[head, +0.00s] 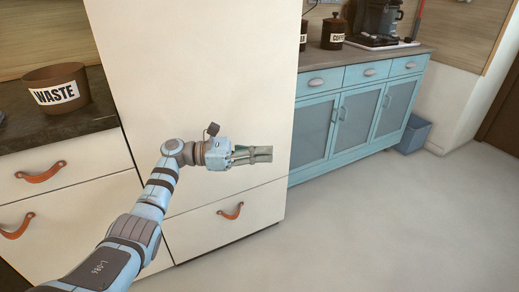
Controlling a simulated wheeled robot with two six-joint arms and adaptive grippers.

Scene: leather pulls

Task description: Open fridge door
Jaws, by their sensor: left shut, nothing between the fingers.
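The tall cream fridge door (200,70) fills the middle of the head view and looks shut, flush with the panel below it. My left gripper (268,154) is in front of the lower part of the door, its fingers pointing right toward the door's right edge. The fingers are together with nothing between them. I cannot tell whether they touch the door. No pull shows on the visible part of the door; the gripper and wrist hide a patch of it. My right gripper is not in view.
Below the door is a cream drawer front (190,228) with a brown leather pull (230,211). Left are more drawers and a dark counter (30,128) with a brown WASTE pot (56,88). Right is a blue cabinet (358,125) and a blue bin (413,134). The floor (390,225) ahead right is clear.

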